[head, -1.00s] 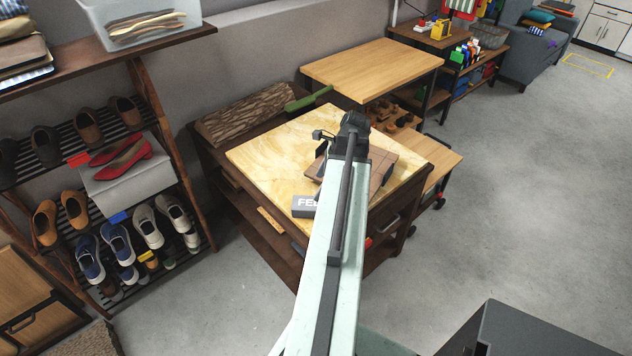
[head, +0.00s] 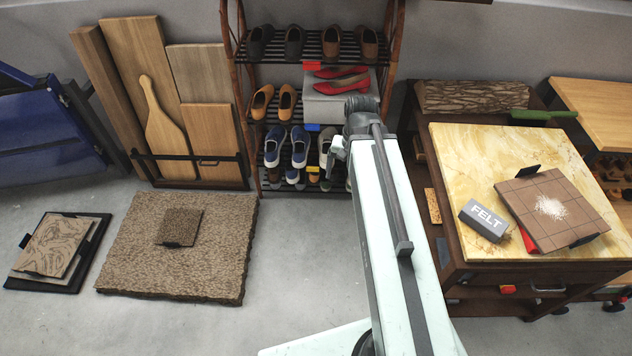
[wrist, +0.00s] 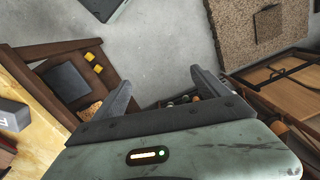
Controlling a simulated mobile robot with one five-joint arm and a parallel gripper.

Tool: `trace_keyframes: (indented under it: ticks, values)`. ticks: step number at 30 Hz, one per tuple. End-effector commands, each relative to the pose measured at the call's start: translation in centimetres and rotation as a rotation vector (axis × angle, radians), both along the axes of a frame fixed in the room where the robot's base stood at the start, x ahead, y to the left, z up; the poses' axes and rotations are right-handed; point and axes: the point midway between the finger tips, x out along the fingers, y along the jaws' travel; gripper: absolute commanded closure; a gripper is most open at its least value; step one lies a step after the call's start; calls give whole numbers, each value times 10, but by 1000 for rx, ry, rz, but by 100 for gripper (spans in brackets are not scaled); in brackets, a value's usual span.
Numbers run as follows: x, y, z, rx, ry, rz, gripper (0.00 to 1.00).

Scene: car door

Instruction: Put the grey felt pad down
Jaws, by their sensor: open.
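Part of a grey block with lettering also shows at the left edge of the wrist view (wrist: 12,116). My gripper (wrist: 163,90) is open with nothing between its fingers. In the head view it is well left of the block, in front of the shoe rack. A flat dark grey square (wrist: 67,83) lies inside the dark wooden frame below the bench top in the wrist view; I cannot tell what it is.
A brown tiled board (head: 540,190) with white powder lies right of the block on something red. A shoe rack (head: 252,150) and leaning wooden boards (head: 205,85) stand behind. A brown rug-like slab (head: 130,265) lies on the floor. Grey floor is free in front.

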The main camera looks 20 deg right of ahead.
Motion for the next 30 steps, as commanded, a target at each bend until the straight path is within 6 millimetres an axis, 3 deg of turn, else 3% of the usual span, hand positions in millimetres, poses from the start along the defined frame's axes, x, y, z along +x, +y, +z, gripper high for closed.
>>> trace_keyframes:
  ticks: [1,3,7,16,20,26,27,30]
  values:
    - [1,34,0,-21,-3,143,15]
    - [2,69,-1,-45,-6,315,15]
    - [1,102,-1,-72,-9,498,15]
    - [1,107,0,-77,-10,536,15]
    - [1,107,18,-76,-11,534,15]
    - [1,107,12,-75,-10,533,15]
    - [1,107,12,-75,-10,533,18]
    - [1,107,12,-75,-10,532,45]
